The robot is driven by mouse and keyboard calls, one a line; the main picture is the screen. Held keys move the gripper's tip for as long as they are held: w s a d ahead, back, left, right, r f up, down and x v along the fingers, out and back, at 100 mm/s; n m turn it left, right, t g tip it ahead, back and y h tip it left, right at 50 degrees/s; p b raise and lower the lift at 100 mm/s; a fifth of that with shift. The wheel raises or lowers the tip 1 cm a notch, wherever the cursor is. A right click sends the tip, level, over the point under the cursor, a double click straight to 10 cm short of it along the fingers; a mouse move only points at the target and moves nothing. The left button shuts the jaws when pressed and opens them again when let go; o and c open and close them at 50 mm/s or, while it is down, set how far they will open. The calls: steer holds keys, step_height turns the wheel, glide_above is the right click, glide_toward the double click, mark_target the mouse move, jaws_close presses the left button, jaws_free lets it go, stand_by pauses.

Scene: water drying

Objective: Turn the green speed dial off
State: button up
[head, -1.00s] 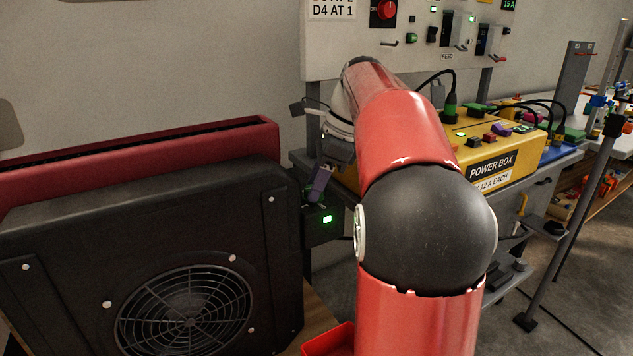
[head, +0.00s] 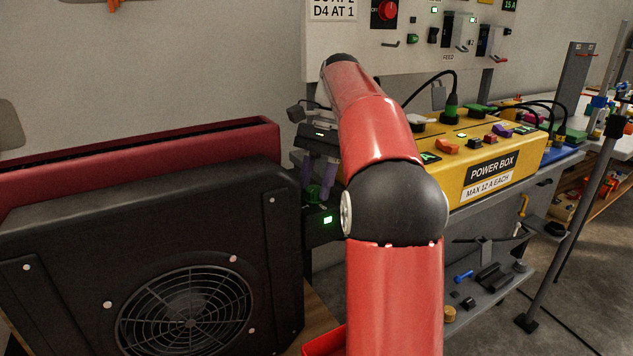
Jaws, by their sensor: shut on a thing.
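The green speed dial (head: 314,194) sits on top of a small dark control box (head: 318,234) at the right side of a black fan unit (head: 150,240). A green light (head: 327,219) glows on the box's front. My gripper (head: 317,188) points down over the dial, with its two purple fingers shut on it, one at each side. The fingers partly cover the dial, and its pointer or markings are too small to read.
A red-rimmed housing (head: 140,160) stands behind the fan. A yellow power box (head: 482,185) with switches and plugs is on the bench to the right. A panel (head: 345,45) with a red knob stands behind my arm. Small parts lie on a lower shelf (head: 500,290).

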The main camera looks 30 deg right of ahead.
steer(key=shift+n+h, duration=0.3)
steer(key=shift+n, duration=0.4)
steer(key=shift+g, duration=0.3)
steer(key=o, duration=1)
steer(key=shift+c, duration=0.2)
